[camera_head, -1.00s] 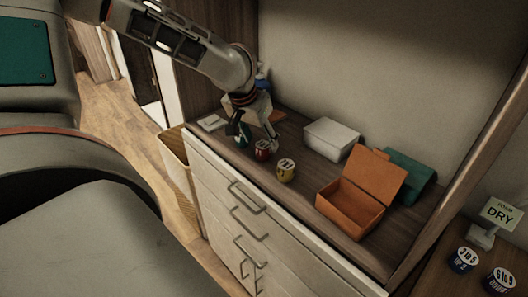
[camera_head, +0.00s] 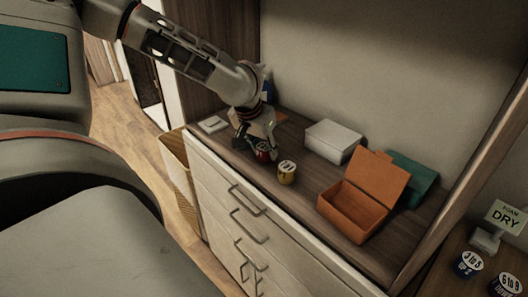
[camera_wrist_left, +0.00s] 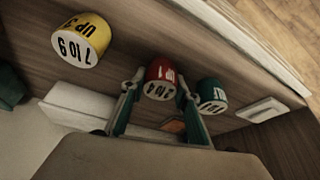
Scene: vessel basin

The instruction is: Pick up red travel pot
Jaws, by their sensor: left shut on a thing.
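The red travel pot (camera_head: 263,154) stands on the wooden counter, partly hidden by my left gripper (camera_head: 257,145) in the head view. In the left wrist view the red pot (camera_wrist_left: 160,84) sits between the two fingers of my left gripper (camera_wrist_left: 158,96), which is shut on it. The pot looks to rest on the counter; I cannot tell any lift. A yellow pot (camera_head: 287,172) stands to its right in the head view. A green pot (camera_wrist_left: 211,95) is close beside the right finger in the left wrist view. My right gripper is not in view.
An open orange box (camera_head: 352,208), a white box (camera_head: 333,141) and a teal box (camera_head: 414,178) stand on the counter (camera_head: 306,207). A small white block (camera_head: 213,124) lies at the counter's left end.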

